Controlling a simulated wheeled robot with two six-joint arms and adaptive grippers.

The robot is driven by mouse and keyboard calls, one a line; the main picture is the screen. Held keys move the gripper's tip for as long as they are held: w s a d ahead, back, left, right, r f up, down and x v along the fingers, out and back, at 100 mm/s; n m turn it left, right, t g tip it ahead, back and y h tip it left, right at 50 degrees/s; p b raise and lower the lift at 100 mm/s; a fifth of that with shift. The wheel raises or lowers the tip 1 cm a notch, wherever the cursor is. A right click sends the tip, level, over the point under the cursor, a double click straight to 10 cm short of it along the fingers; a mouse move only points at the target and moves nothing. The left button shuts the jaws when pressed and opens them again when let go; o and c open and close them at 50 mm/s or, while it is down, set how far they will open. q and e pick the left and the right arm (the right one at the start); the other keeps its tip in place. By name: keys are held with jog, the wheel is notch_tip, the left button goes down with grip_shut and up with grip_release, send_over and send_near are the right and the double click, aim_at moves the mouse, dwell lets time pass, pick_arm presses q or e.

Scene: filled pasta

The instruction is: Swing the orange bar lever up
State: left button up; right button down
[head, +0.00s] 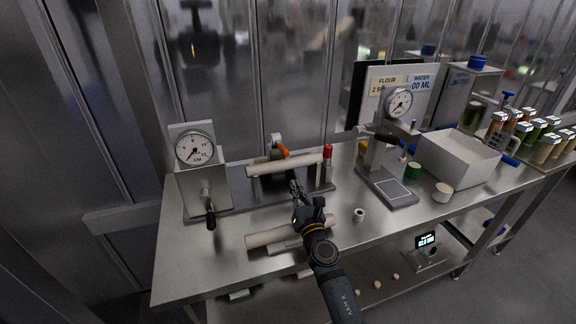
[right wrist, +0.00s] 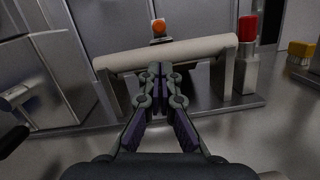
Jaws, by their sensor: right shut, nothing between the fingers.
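A small orange piece, which looks like the orange bar lever (head: 283,151), shows just behind a pale roller bar (head: 300,161) on the metal table in the head view. In the right wrist view an orange round end (right wrist: 158,27) stands above and behind the pale bar (right wrist: 200,48). Most of the lever is hidden by the bar. My right gripper (head: 294,186) is shut and empty, in front of the pale bar. In the right wrist view its fingertips (right wrist: 158,72) overlap the bar's lower edge; I cannot tell whether they touch it. My left gripper is not in view.
A red-topped post (head: 328,154) stands at the bar's right end. A dial gauge with a black-ended handle (head: 194,149) stands left. A second pale roller (head: 268,236) lies in front. A second gauge stand (head: 390,188) and white box (head: 462,160) are right. The table's front left is clear.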

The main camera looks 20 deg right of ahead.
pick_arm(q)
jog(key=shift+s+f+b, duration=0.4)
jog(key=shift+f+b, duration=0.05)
pick_arm(e)
jog(key=w+r, duration=0.1)
jog(key=w, duration=0.7)
jog(key=shift+w+r, duration=0.25)
jog(key=shift+w, duration=0.15)
